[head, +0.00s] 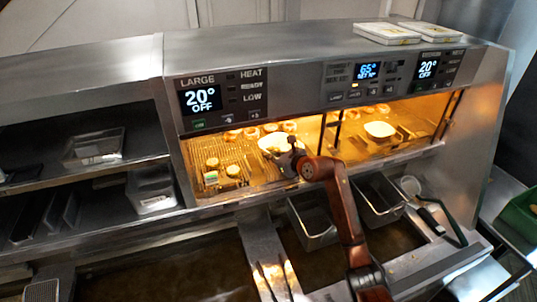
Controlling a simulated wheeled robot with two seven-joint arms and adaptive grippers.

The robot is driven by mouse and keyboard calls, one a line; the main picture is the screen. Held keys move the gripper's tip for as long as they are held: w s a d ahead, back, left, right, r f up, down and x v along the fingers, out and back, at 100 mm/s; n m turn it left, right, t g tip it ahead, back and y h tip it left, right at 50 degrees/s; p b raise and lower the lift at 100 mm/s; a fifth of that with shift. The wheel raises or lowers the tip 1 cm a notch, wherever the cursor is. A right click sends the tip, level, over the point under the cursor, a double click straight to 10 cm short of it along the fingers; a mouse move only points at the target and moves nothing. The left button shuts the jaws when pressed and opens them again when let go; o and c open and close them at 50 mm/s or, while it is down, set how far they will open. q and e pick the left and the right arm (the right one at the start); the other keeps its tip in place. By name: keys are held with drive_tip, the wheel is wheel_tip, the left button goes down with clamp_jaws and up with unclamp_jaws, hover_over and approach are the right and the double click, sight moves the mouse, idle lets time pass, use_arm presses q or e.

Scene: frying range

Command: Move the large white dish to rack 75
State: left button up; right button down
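A large white dish (270,142) sits inside the lit warming cabinet, in its left bay. A smaller-looking white dish (380,129) sits in the right bay. My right gripper (291,158) reaches into the left bay at the near right side of the first dish and partly covers it. Its fingers are small and dark, so I cannot tell whether they are open or touch the dish. My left gripper is not in view. The cabinet displays seem to read 20 at left (200,99), 65 in the middle (368,70) and 20 at right (428,68). I see no display reading 75.
Several round food pieces (233,170) lie around the dish. A post (338,128) divides the bays. Metal bins (312,222) and a pan handle (430,221) stand below the front edge. Dark shelves at left hold clear containers (94,148). White boxes (387,33) lie on top.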

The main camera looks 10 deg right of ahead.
drive_tip(key=c, duration=2.1)
unclamp_jaws()
drive_tip(key=shift+r, duration=0.1)
drive_tip(key=v, duration=1.2)
